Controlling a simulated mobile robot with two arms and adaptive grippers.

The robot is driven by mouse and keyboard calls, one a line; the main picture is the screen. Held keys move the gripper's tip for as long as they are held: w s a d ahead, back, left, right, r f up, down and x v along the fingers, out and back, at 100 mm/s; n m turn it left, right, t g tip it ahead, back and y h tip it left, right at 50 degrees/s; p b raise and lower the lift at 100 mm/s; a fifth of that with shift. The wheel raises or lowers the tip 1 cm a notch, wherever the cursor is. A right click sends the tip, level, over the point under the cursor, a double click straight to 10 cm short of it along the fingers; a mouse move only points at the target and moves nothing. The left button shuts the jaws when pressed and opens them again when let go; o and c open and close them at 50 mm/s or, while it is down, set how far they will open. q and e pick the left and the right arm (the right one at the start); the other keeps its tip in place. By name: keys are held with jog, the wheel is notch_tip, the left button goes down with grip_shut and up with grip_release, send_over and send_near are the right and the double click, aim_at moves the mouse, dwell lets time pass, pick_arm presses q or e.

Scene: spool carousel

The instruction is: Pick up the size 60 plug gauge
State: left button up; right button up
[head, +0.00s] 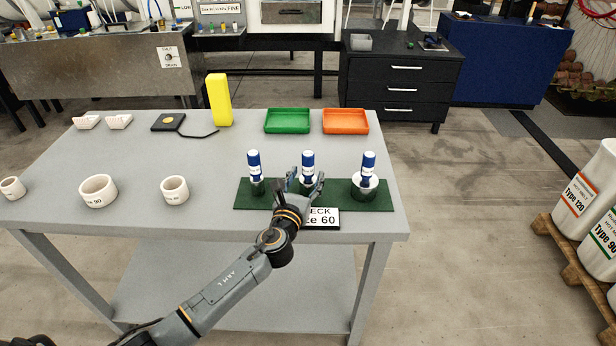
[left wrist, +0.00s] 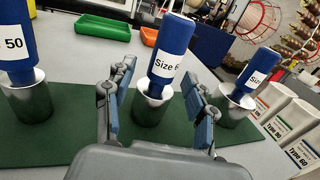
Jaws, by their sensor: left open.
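Three plug gauges with blue handles and metal ends stand upright on a green mat (head: 243,200) on the grey table. The middle one, the size 60 plug gauge (head: 308,160), has a label starting "Size 6" in the left wrist view (left wrist: 173,50). The left gauge (head: 254,165) is labelled 50 (left wrist: 14,45). The right gauge (head: 368,165) is the widest. My left gripper (head: 305,186) is open, its fingers on either side of the middle gauge in the left wrist view (left wrist: 158,110); contact cannot be told. A sign reading "ze 60" (head: 322,219) is partly hidden by my arm.
Three white rings (head: 98,191) stand on the left of the table. Behind are a green tray (head: 287,121), an orange tray (head: 345,121), a yellow block (head: 219,100) and a black device (head: 168,122). The table's middle is clear.

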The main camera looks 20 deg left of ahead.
pick_arm(q)
jog(key=shift+w+f, duration=0.1)
jog(key=shift+w, duration=0.85)
jog(key=shift+s, duration=0.1)
grip_shut()
